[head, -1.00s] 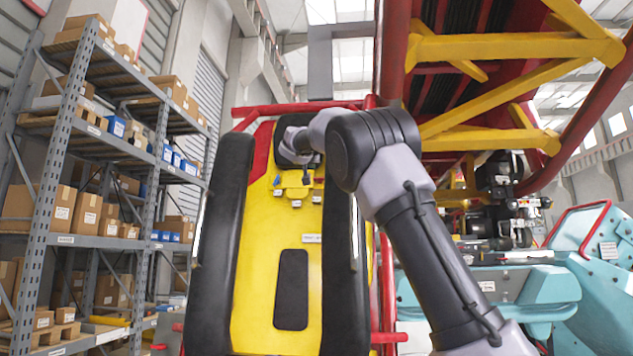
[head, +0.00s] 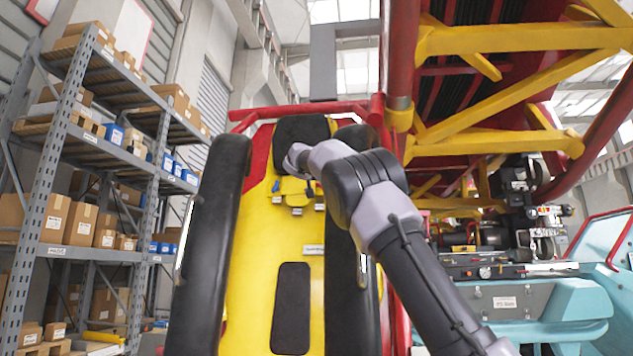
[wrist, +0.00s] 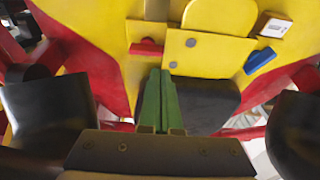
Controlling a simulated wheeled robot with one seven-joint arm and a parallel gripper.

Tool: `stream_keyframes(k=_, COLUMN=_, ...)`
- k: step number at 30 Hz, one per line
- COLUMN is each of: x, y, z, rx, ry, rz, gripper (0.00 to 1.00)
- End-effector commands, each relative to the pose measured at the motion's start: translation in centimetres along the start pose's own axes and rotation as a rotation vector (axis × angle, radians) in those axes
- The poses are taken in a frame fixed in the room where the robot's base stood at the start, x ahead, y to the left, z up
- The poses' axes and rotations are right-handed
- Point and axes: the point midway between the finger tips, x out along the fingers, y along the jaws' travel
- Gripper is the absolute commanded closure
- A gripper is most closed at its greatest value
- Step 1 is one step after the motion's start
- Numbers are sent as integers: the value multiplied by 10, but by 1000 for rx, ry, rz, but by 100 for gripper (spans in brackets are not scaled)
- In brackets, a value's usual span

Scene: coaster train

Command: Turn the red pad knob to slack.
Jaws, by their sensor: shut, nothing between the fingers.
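A small red piece (wrist: 147,47), which looks like the red pad knob, sits on the yellow seat panel in the wrist view, beside a raised yellow plate (wrist: 195,55). My gripper (wrist: 160,73) is shut and empty, its green fingers together. In the picture its tips lie just below the red piece and the plate's edge; I cannot tell whether they touch anything. In the head view the yellow plate (head: 297,189) shows below my wrist. My arm hides the red piece and fingers there.
A blue knob (wrist: 260,61) sits beside the plate, near a white label (wrist: 273,27). Black padded restraints (head: 208,245) flank the yellow seat back. A dark headrest (head: 300,130) is behind my wrist. Red and yellow track framework (head: 520,42) stands at right, shelving (head: 60,190) at left.

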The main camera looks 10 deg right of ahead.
Motion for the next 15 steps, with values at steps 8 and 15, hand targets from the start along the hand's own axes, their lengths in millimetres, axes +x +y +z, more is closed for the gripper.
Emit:
stream_keyframes(k=8, x=34, y=3, z=1, rx=2, ry=0, rz=3, gripper=100)
stream_keyframes(k=15, x=51, y=1, z=0, rx=1, ry=1, rz=2, gripper=100)
